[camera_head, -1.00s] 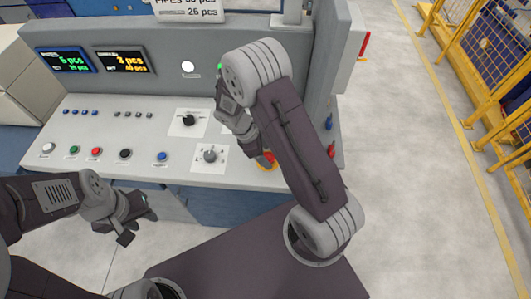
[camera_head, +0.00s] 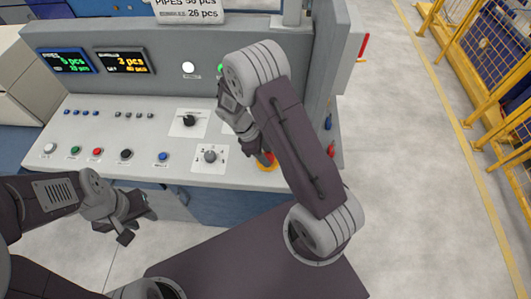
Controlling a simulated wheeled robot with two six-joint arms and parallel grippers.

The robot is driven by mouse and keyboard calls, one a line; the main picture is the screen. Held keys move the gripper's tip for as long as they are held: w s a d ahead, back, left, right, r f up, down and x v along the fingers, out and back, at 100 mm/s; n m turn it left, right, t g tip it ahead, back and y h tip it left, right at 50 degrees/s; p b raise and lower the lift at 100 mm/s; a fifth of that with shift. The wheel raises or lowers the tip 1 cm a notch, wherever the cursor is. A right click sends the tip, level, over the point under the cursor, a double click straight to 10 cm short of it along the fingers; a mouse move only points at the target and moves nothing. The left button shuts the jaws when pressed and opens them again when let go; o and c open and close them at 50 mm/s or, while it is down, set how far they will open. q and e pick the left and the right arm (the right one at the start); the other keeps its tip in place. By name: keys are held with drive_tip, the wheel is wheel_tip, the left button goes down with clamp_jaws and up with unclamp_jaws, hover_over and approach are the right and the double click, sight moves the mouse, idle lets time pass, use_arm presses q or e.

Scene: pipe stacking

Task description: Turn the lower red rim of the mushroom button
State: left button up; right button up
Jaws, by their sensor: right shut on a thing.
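The red mushroom button (camera_head: 270,158) sits on a yellow base (camera_head: 266,168) at the right front of the sloping console. Only a sliver of its red shows, because my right gripper (camera_head: 263,160) covers most of it from above. My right gripper is shut on the button; its fingertips are partly hidden by my forearm. Which part of the rim the fingers touch cannot be made out. My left gripper (camera_head: 138,220) hangs in front of the console at the left, away from the button, with its fingers apart and nothing between them.
Left of the button are a grey rotary selector (camera_head: 210,156) on a white plate and a black selector (camera_head: 189,120). A row of coloured push buttons runs along the front edge, with a blue one (camera_head: 163,156). Two displays (camera_head: 123,60) stand behind. Open floor lies to the right.

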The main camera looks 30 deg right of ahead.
drive_tip(key=m+g, duration=0.1)
drive_tip(key=m, duration=0.1)
drive_tip(key=shift+w+d+m+y+p, duration=0.1)
drive_tip(key=shift+w+m+y+p, duration=0.05)
drive_tip(key=shift+m+y+p, duration=0.2)
drive_tip(key=shift+m+y, duration=0.25)
drive_tip(key=shift+m, duration=0.8)
drive_tip(key=shift+g, duration=0.3)
drive_tip(key=o, duration=1.4)
drive_tip(key=b+v, duration=0.1)
drive_tip(key=v, duration=0.8)
